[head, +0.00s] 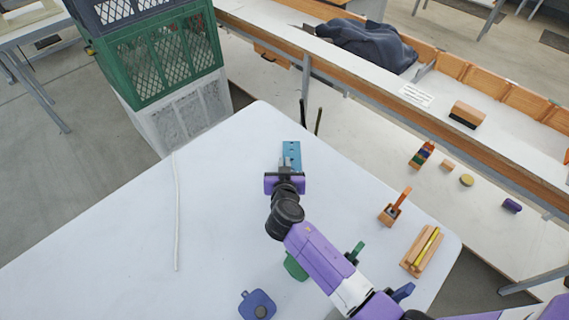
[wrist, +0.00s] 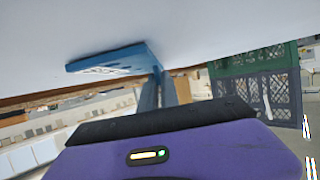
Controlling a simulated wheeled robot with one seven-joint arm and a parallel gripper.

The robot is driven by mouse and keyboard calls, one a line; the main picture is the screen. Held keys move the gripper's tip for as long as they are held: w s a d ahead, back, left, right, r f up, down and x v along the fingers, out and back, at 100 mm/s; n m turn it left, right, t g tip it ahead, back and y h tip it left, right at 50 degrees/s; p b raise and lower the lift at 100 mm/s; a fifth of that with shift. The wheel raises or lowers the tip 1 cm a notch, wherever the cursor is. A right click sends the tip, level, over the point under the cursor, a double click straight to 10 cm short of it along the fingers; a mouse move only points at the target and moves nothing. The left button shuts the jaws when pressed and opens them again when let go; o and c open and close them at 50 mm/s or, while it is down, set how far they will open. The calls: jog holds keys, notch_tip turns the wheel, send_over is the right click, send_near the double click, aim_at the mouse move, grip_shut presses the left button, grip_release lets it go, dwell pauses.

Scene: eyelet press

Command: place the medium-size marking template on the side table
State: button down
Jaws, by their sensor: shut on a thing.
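My gripper (head: 290,172) is shut on a flat blue plate with small holes, the marking template (head: 291,154). The template points away from me over the far part of the white table (head: 225,205). In the wrist view the template (wrist: 115,62) sticks out to the left of the fingers (wrist: 163,88), close to the white surface. I cannot tell whether it touches that surface. The gripper hides its near end. I cannot tell its size against other templates.
A blue piece (head: 258,305) and a partly hidden green piece (head: 295,267) lie near me. A wooden holder (head: 388,214) and a tray with a yellow stick (head: 422,250) stand at right. Stacked crates (head: 160,60) rise beyond the far left edge. The table's left half holds only a white cord (head: 176,215).

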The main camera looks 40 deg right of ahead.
jog(key=shift+f, duration=0.15)
jog(key=c, duration=1.6)
grip_release()
jog(key=shift+r, duration=0.25)
jog(key=shift+s+a, duration=0.25)
jog(key=b+v, duration=0.1)
jog(key=v, duration=1)
jog(key=shift+s+b, duration=0.1)
jog(key=shift+b, duration=0.3)
jog(key=shift+a+r, duration=0.1)
